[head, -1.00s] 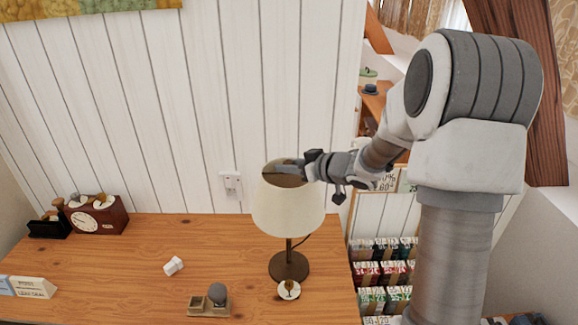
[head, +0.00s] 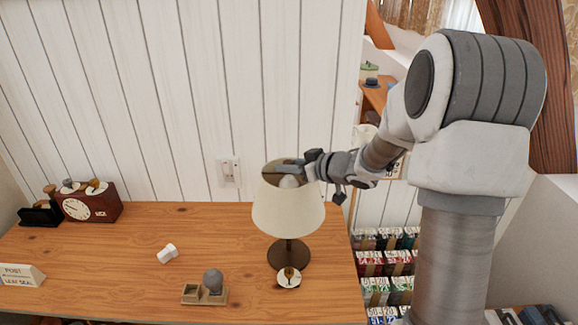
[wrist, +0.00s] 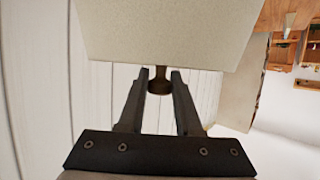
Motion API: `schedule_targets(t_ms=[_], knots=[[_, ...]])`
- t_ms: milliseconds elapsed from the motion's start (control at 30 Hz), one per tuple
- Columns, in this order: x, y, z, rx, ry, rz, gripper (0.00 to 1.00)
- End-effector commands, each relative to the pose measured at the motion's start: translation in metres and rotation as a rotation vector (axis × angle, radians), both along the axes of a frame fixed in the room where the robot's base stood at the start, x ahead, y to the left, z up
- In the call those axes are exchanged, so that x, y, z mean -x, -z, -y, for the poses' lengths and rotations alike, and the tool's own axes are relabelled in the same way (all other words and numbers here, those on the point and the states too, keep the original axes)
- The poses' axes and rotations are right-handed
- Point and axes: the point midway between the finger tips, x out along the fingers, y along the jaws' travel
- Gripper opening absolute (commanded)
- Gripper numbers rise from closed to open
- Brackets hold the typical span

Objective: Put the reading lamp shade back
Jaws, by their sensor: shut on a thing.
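The cream lamp shade (head: 288,211) is around the upper part of the reading lamp, above its dark round base (head: 288,256). A short length of dark stem shows under the shade. A pale bulb (head: 290,182) shows through the shade's top opening. My gripper (head: 286,168) reaches in from the right at that opening and is shut on the shade. In the wrist view the shade (wrist: 165,35) fills the top, with a dark brown piece (wrist: 159,82) between the fingertips. I cannot tell whether the shade rests on the lamp; its inner fitting is hidden.
A white disc (head: 281,281) with a small brown piece lies before the lamp base. A tray (head: 191,296) with a grey ball, a white block (head: 167,254) and a clock box (head: 100,204) are on the wooden desk (head: 130,270). The wall stands close behind.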

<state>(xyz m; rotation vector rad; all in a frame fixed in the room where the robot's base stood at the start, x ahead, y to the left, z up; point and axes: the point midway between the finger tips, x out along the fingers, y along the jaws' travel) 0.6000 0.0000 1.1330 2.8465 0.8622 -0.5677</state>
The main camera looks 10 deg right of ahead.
Motion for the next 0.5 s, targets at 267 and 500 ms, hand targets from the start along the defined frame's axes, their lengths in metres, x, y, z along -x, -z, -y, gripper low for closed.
schedule_targets(t_ms=[267,500], knots=[[-0.0002,0.0001,0.0,0.0,0.0,0.001,0.0],[-0.0001,0.0003,-0.0001,-0.001,0.0,0.001,0.68]])
